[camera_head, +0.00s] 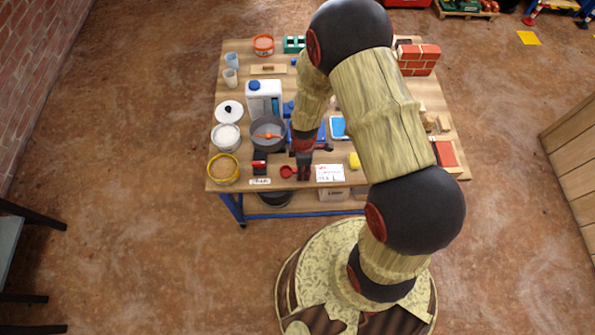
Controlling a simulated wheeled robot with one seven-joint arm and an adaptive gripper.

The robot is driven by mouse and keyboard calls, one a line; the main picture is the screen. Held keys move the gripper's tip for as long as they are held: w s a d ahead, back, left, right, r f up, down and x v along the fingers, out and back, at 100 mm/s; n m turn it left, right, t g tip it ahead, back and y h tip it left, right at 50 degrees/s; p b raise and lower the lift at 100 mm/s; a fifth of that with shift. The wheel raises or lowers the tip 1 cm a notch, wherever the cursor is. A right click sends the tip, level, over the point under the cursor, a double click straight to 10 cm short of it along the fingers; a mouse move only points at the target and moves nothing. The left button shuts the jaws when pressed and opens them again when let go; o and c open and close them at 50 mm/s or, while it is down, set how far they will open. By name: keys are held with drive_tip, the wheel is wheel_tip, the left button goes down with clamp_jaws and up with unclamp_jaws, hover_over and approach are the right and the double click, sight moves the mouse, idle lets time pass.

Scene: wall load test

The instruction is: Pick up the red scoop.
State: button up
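The red scoop (287,171) is a small round red shape near the front edge of the wooden workbench. My gripper (304,174) points down just to the right of it, at the scoop's handle side. The fingertips are small and dark here, so I cannot tell whether they are open or shut, or whether they touch the handle. My arm hides part of the bench behind the gripper.
A white label card (330,173) lies right of the gripper, and a red-and-black item (259,165) stands to its left. A grey bucket (268,133) with an orange tool, a white jug (264,98) and a yellow-rimmed container (223,168) crowd the bench's left half.

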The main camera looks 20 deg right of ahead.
drive_tip(key=shift+c, duration=1.2)
clamp_jaws()
drive_tip(key=shift+r, duration=0.1)
drive_tip(key=shift+r+p, duration=0.45)
drive_tip(key=shift+r, duration=0.1)
wheel_tip(320, 180, up, 3)
drive_tip(key=shift+f+p, duration=0.2)
drive_tip(key=shift+p, duration=0.55)
drive_tip(key=s+r+p, duration=0.2)
drive_tip(key=s+r, duration=0.2)
drive_tip(key=s, duration=0.3)
drive_tip(key=s+a+r+p, duration=0.1)
drive_tip(key=s+r+p, duration=0.2)
drive_tip(key=s+r, duration=0.2)
drive_tip(key=shift+s+a, duration=0.2)
drive_tip(key=shift+s, duration=0.8)
